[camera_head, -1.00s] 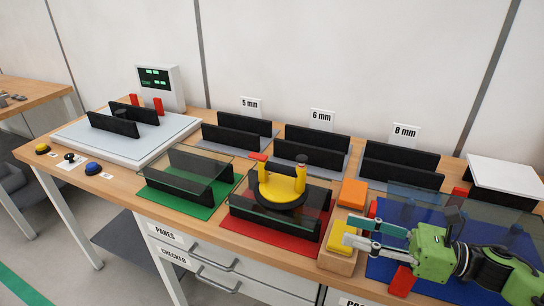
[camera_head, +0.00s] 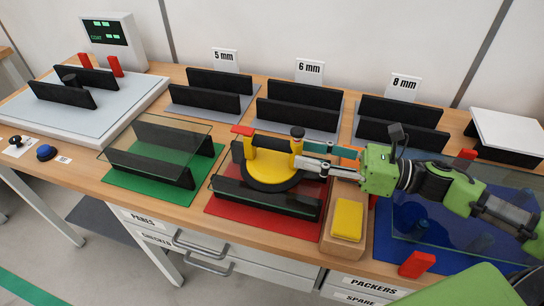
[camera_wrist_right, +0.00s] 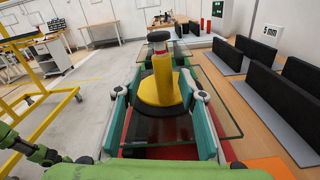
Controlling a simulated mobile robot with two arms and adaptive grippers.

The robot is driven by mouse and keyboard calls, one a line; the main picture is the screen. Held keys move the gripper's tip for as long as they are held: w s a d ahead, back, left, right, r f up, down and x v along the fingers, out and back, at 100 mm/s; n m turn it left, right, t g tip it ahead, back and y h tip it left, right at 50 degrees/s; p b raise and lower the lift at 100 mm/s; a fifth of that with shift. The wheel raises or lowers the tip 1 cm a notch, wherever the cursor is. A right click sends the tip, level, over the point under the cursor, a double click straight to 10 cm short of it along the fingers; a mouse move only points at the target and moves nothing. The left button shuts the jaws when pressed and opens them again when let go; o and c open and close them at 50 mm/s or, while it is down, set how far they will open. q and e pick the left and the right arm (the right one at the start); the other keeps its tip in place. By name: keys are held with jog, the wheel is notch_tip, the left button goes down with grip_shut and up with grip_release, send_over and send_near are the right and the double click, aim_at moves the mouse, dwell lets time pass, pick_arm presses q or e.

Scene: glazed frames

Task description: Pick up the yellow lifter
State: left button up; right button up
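The yellow lifter (camera_head: 268,164) has two upright posts, a black ring base, a red piece on its left post and a dark knob on its right post. It sits on the glass pane in the black rack (camera_head: 262,199) on the red mat (camera_head: 222,222). My right gripper (camera_head: 312,162) is at the lifter's right post. In the right wrist view, the lifter (camera_wrist_right: 163,82) stands between the open fingers of the right gripper (camera_wrist_right: 160,96), with a visible gap on each side. My left gripper is not identifiable in either view.
A green mat (camera_head: 150,188) with a glazed rack lies to the left. A yellow pad (camera_head: 348,218) on a wooden block stands just right of the red mat. A blue mat (camera_head: 385,238) lies under my right arm. Black racks (camera_head: 298,105) line the back.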

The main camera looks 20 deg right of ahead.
aim_at(290, 147)
jog(key=shift+x, duration=0.8)
jog(key=shift+w+a+r, duration=0.15)
jog(key=shift+w+a, duration=0.1)
jog(key=shift+a, duration=0.1)
jog(key=shift+x, duration=0.8)
jog(key=shift+w+a+r+p, duration=0.15)
jog(key=shift+w+a+p, duration=0.3)
jog(key=shift+p, duration=0.35)
jog(key=p+x, duration=0.1)
jog(key=x, duration=0.1)
jog(key=shift+w+a+p, duration=0.25)
jog(key=shift+w+p, duration=0.05)
pick_arm(q)
jog(key=shift+w+r, duration=0.25)
jog(key=shift+r, duration=0.65)
jog(key=shift+w+r, duration=0.2)
jog(key=shift+r, duration=0.7)
pick_arm(e)
jog(key=shift+w+a+f, duration=0.2)
jog(key=shift+w+a, duration=0.1)
jog(key=shift+a, duration=0.2)
grip_shut()
jog(key=shift+r, duration=0.15)
